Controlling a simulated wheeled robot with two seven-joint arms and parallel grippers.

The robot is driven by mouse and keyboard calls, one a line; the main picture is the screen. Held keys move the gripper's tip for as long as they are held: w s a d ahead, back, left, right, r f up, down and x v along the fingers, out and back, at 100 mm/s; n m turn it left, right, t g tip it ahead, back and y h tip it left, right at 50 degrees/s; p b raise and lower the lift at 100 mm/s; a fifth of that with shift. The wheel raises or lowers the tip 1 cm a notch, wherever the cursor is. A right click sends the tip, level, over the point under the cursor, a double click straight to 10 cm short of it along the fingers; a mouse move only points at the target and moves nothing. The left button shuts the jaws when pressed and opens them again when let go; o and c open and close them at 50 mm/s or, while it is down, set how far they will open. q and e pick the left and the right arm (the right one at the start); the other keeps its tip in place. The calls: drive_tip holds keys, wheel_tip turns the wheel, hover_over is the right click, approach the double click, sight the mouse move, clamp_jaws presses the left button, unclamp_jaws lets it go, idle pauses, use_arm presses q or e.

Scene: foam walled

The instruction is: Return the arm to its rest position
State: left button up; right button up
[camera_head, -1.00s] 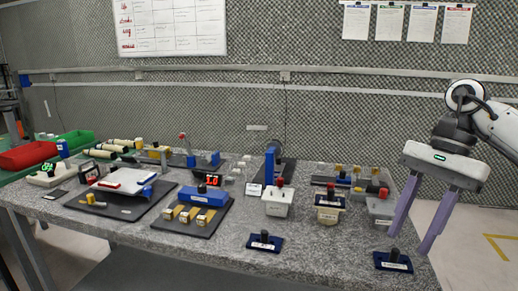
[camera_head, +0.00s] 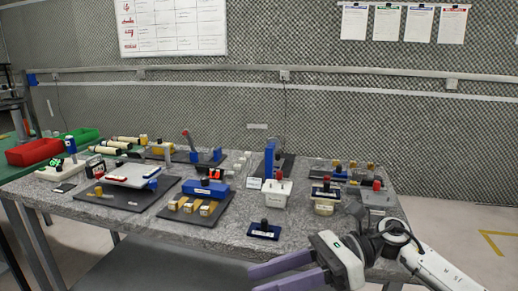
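My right gripper (camera_head: 254,280) is at the bottom of the head view, right of the middle. Its two purple fingers point left, with a gap between them and nothing visible in it. The lower finger is partly cut off by the picture edge. The white arm (camera_head: 432,262) comes in from the lower right, bent at a dark wrist joint. The gripper shows in front of the near right part of the table (camera_head: 215,240), apart from the objects on it. My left gripper is not in view.
A dark blue plate with a black knob (camera_head: 264,230) lies near the table's front edge, close above the fingers in the picture. A blue block (camera_head: 205,187) sits on a dark mat. Open floor (camera_head: 470,225) lies to the right.

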drive_tip(key=d+f+n+t+h, duration=0.2)
drive_tip(key=f+n+t, duration=0.4)
drive_tip(key=n, duration=0.5)
drive_tip(key=w+d+f+n+t+h, duration=0.1)
drive_tip(key=d+f+n+t+h, duration=0.15)
drive_tip(key=f+n+t, duration=0.6)
drive_tip(key=d+f+n+t+h, duration=0.25)
drive_tip(key=n+t, duration=0.25)
drive_tip(key=n, duration=0.9)
drive_tip(key=s+d+f+m+g+h, duration=0.3)
drive_tip(key=s+f+m, duration=0.3)
drive_tip(key=s+f, duration=0.4)
drive_tip(key=s+d+f+m+g+h, duration=0.3)
drive_tip(key=s+d+f+m+g, duration=0.2)
drive_tip(key=s+f+m, duration=0.2)
wheel_tip(320, 180, down, 3)
drive_tip(key=s, duration=0.2)
drive_tip(key=shift+s, duration=0.35)
